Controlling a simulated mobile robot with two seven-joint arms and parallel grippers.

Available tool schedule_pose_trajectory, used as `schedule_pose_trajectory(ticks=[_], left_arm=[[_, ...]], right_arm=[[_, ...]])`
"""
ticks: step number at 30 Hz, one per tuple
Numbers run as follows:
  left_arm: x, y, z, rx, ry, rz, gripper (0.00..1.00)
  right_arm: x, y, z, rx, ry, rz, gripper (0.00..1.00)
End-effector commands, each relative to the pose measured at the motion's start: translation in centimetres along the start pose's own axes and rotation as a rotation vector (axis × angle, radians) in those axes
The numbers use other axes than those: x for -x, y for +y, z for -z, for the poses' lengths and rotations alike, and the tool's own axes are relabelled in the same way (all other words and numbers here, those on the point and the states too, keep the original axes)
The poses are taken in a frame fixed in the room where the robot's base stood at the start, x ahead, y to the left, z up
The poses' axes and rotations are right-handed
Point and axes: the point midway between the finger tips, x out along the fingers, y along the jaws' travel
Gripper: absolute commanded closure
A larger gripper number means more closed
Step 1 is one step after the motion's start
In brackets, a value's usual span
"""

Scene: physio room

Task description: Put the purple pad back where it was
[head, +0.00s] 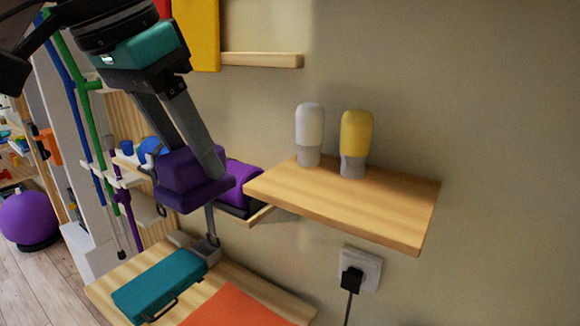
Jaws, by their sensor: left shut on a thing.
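My left gripper (193,158) reaches down from the upper left and is shut on a purple pad (184,188). The fingers press on the pad's sides, and it hangs in the air left of the wooden wall shelf. A second purple thing (243,188) lies behind it, on a low wooden ledge (256,216) under the shelf's left end. The held pad and the shelf hide part of that thing. I cannot tell whether the held pad touches it. My right gripper is out of view.
The wooden shelf (400,208) bears a white bottle (310,130) and a yellow bottle (356,140). Below are a teal case (160,284) and an orange item (245,306) on a wooden top. A wall socket with a plug (358,270) sits under the shelf. A purple ball (28,218) stands far left.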

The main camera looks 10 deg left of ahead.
Motion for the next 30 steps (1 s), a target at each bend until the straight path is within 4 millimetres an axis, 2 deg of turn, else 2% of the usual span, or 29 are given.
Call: schedule_pose_trajectory(ticks=[9,15,21,23,26,30], left_arm=[[-3.2,0.2,8.1,0.000,-0.004,-0.004,0.95],[-5.0,0.2,12.3,0.001,-0.002,-0.003,0.95],[-6.5,0.2,15.7,0.000,-0.001,-0.004,0.95],[-6.9,0.1,16.4,0.001,-0.001,-0.002,0.95],[-8.8,0.0,15.5,0.000,-0.002,-0.001,0.95],[-9.8,0.1,15.1,-0.001,0.000,-0.001,0.95]], right_arm=[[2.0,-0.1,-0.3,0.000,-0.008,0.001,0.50],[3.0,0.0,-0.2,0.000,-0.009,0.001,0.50],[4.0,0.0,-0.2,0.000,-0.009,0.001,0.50],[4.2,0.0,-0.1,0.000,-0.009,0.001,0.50],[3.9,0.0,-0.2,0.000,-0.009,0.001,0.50],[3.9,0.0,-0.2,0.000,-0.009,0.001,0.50]])
